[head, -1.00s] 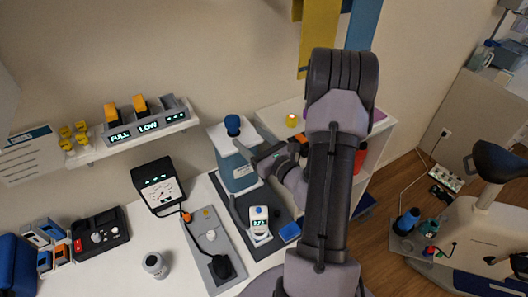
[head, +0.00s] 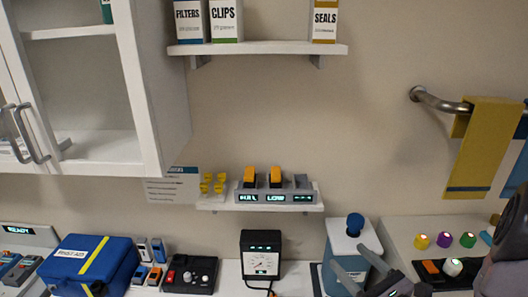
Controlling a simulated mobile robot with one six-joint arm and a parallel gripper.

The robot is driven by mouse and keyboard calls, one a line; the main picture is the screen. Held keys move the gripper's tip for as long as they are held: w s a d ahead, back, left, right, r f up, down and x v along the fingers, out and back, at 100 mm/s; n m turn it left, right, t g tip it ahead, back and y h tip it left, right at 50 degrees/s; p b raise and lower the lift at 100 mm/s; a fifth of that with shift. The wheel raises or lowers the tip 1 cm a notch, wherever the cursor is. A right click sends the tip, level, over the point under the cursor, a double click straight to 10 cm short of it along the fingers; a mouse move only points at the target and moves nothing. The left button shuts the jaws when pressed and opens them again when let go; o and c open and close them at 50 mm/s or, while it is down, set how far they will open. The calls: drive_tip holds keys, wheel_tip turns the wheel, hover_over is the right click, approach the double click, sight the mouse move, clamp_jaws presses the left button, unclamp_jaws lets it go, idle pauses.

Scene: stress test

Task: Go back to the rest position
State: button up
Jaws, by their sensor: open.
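My gripper (head: 350,257) is at the bottom right of the head view, its two grey fingers spread apart with nothing seen held between them. I cannot tell whether the fingers touch the bottle. Part of my arm shows at the right edge, and the rest of it is out of the frame.
A black gauge box (head: 261,262) stands left of the bottle. A blue first aid box (head: 90,262) sits further left. A low wall shelf (head: 210,206) holds a charger. An upper shelf (head: 258,48) holds boxes. Yellow cloth (head: 483,145) hangs from a rail.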

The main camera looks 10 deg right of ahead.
drive_tip(key=s+a+n+g+y+b, duration=0.35)
drive_tip(key=a+n+g+y, duration=0.65)
drive_tip(key=a, duration=0.9)
drive_tip(key=s+a+f+n+g+h+b, duration=0.5)
drive_tip(key=s+a+f+n+h+b, duration=0.15)
drive_tip(key=s+n, duration=0.4)
drive_tip(key=d+n+t+h+b, duration=0.1)
drive_tip(key=n+h, duration=0.1)
drive_tip(key=d+r+n+t+h, duration=0.1)
drive_tip(key=n+h, duration=0.1)
drive_tip(key=d+n+t+h+b, duration=0.1)
drive_tip(key=d+n+h, duration=0.1)
drive_tip(key=n, duration=0.1)
drive_tip(key=shift+s+r+b, duration=0.15)
drive_tip(key=shift+r+b, duration=0.15)
drive_tip(key=shift+r, duration=0.05)
idle(0.7)
